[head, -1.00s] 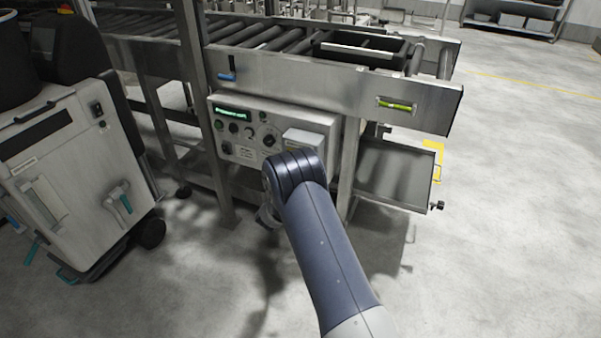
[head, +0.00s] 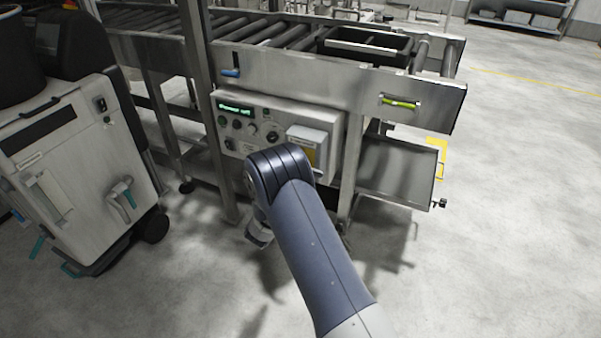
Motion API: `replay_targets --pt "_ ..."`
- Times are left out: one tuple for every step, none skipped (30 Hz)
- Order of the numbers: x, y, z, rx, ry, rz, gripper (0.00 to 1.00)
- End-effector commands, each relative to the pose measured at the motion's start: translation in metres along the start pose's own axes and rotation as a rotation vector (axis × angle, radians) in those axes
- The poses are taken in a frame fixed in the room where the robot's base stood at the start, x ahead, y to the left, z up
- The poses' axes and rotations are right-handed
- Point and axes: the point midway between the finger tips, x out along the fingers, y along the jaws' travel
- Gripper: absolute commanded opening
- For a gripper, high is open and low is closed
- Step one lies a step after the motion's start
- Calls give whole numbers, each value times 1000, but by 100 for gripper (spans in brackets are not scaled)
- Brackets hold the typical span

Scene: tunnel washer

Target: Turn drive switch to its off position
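A pale control panel (head: 234,148) hangs under the roller conveyor, with a small green-lit display (head: 236,108) at its upper left. Several round buttons and knobs sit below the display. A larger dark rotary knob (head: 272,137) is right of them; I cannot tell which control is the drive switch, nor read the labels. My arm reaches up from the bottom and its elbow covers the panel's lower right. Part of my wrist shows low, left of the elbow and below the panel. My gripper's fingers are hidden behind the arm.
A roller conveyor (head: 338,77) with a black tray (head: 365,45) runs above the panel. A metal post (head: 205,120) stands left of the panel. A white wheeled cabinet (head: 75,165) stands at left. The floor at right is clear.

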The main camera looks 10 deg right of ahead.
Motion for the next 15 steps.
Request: replay_targets --pt "-10 1 -1 -1 3 -1 44" --pt "-15 1 0 -1 2 -1 44" --pt "-20 0 -1 0 2 -1 44" --pt "-24 0 -1 -1 3 -1 44" --pt "-28 0 -1 -1 3 -1 44" --pt "-31 0 0 -1 1 -1 44" --pt "-33 0 0 -1 0 0 44" --pt "-35 0 0 -1 0 0 44" --pt "-36 0 0 0 0 0 44" --pt "-37 0 0 0 0 0 44" --pt "-38 0 0 0 0 0 44" --pt "-38 0 0 0 0 0 44" --pt "-38 0 0 0 -1 0 44" --pt "-38 0 0 0 -1 0 44" --pt "-38 0 0 0 -1 0 44"
